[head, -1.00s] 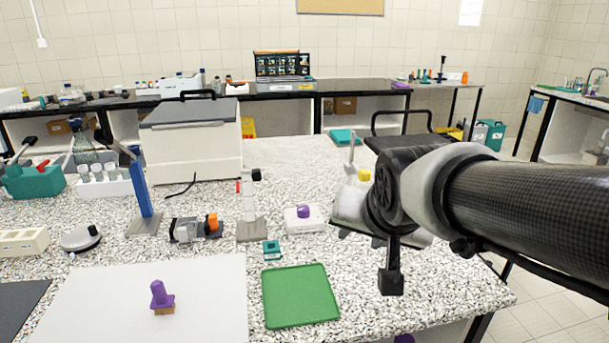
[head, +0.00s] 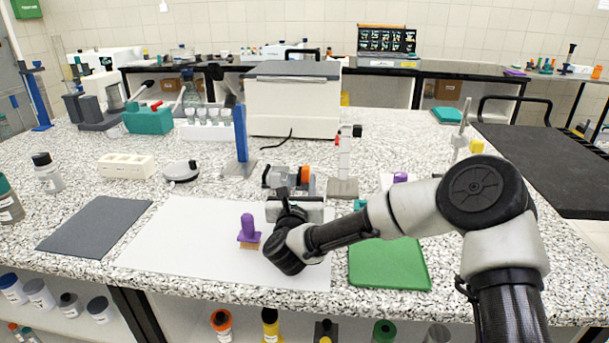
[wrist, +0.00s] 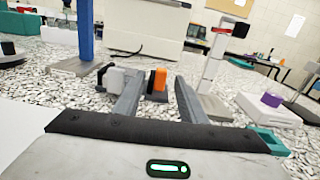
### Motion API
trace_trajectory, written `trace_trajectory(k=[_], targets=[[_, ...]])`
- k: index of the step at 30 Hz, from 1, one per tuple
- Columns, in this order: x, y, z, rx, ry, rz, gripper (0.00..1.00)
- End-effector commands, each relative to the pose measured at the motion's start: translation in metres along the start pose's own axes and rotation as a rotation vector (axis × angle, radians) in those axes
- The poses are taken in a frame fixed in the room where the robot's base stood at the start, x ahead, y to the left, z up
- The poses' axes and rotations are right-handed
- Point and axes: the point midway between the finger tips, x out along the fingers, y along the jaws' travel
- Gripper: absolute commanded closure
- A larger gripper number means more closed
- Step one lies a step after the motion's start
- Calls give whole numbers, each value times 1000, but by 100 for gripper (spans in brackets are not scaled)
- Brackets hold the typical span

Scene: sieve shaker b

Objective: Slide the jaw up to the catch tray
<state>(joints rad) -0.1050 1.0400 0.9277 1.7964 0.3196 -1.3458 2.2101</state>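A small device with an orange block (head: 305,175), probably the jaw, lies on the speckled bench in front of the white box. In the wrist view the orange block (wrist: 160,80) stands upright on a dark base. A light grey and dark part (wrist: 112,78), possibly the catch tray, is to its left, with a gap between. My gripper (wrist: 158,84) is open, with the orange block seen between its fingers. I cannot tell whether the fingertips reach around it. In the head view my gripper (head: 293,192) is just in front of the device and hides its lower part.
A blue post (head: 241,135) stands left of the device and a white stand (head: 345,160) close on its right. A purple-handled stamp (head: 248,230) sits on the white sheet (head: 185,235) near my wrist. A green tray (head: 385,265) lies under my forearm.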

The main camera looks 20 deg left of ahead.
Motion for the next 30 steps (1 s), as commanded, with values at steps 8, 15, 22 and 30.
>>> trace_trajectory(k=[8, 15, 22, 30], targets=[[24, -4, -6, 53, -1, -31, 62], [60, -4, -6, 50, 0, -28, 62], [75, -5, -6, 47, 1, -26, 62], [75, -5, -5, 47, 1, -26, 71]])
